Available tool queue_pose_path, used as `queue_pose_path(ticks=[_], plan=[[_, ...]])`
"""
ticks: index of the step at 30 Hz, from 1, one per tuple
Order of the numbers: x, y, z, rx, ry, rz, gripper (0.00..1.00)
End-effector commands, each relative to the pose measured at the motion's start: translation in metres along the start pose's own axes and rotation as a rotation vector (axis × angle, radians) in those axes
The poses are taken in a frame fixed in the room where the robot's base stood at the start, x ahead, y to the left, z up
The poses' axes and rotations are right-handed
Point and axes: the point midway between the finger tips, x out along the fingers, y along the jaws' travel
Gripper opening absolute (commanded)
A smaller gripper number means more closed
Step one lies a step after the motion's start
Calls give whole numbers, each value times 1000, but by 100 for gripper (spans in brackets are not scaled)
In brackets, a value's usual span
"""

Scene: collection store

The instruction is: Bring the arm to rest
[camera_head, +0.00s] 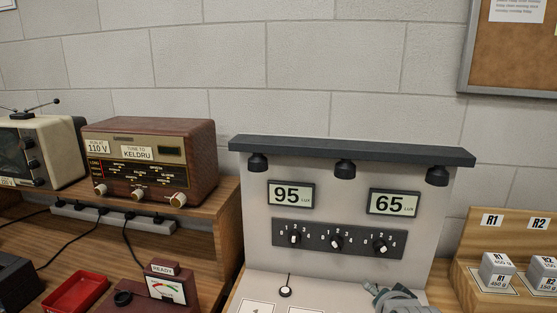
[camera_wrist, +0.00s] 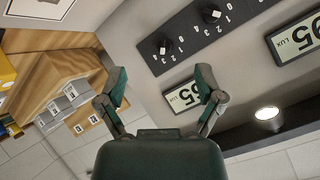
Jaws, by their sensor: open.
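My gripper (camera_wrist: 160,82) is open in the wrist view, its two dark green fingers spread wide with nothing between them. The wrist view is turned nearly upside down and faces the grey light panel. In the head view, part of my arm or gripper (camera_head: 397,301) shows at the bottom edge, in front of the panel (camera_head: 440,225); the rest is cut off. The panel has a left display reading 95 lux (camera_head: 291,195), a right display reading 65 lux (camera_head: 394,203) and a black strip with three knobs (camera_head: 337,242).
Lamps hang under the panel's dark top (camera_head: 350,151); one glows in the wrist view (camera_wrist: 267,113). A wooden rack (camera_head: 468,250) with labelled blocks stands right. A radio (camera_head: 150,160), a television (camera_head: 40,150), a red tray (camera_head: 76,292) and a meter marked READY (camera_head: 165,290) are left.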

Motion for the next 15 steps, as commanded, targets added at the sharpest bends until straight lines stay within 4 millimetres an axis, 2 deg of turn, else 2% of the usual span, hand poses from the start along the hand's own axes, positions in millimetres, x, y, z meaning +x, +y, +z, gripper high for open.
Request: queue_pose_path(ticks=[1, 5, 12, 15], plan=[[-16, -3, 4, -65, -34, 15, 86], [-53, -1, 22, -243, -151, 63, 86], [-127, 10, 60, -562, -386, 89, 86], [-150, 16, 72, -657, -461, 83, 86]])
